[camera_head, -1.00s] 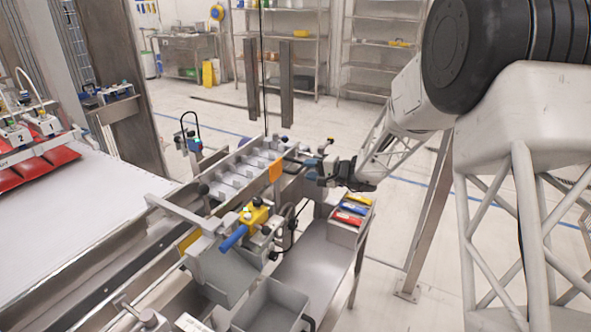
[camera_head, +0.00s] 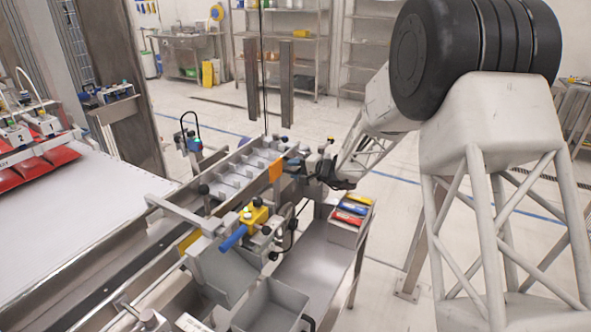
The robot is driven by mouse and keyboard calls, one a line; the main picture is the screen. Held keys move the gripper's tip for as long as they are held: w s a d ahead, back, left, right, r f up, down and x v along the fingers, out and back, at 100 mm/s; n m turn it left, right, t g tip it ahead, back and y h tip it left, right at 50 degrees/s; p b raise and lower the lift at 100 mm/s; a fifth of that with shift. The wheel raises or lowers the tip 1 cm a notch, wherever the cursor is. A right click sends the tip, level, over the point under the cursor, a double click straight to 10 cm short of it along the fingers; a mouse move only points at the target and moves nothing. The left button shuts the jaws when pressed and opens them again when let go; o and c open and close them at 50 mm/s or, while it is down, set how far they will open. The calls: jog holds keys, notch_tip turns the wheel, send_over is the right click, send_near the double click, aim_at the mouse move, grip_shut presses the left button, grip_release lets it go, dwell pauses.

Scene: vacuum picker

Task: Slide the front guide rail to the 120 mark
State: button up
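A metal conveyor (camera_head: 170,240) runs from the lower left to the middle, with a row of grey compartments (camera_head: 237,178) at its far end. A long rail with black knobs (camera_head: 203,189) borders this section; I cannot tell for sure which bar is the front guide rail. No scale or 120 mark can be read. My gripper (camera_head: 304,170) is at the far right end of the section, close to the rail hardware beside the orange tag (camera_head: 275,170). Its fingers are small and dark against the hardware, so contact and opening cannot be told.
A yellow block with a blue handle (camera_head: 233,238) stands on the conveyor's near side. An empty grey tray (camera_head: 270,305) is at the bottom. Red pouches (camera_head: 45,158) lie far left.

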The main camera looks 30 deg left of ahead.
grip_shut()
jog(key=shift+r+x, duration=0.2)
jog(key=shift+x, duration=0.9)
jog(key=shift+r+x, duration=0.25)
jog(key=shift+x, duration=0.8)
jog(key=shift+a, duration=0.1)
jog(key=shift+o, duration=0.2)
grip_release()
jog(key=v, duration=0.7)
jog(key=shift+d, duration=0.4)
jog(key=shift+r, duration=0.1)
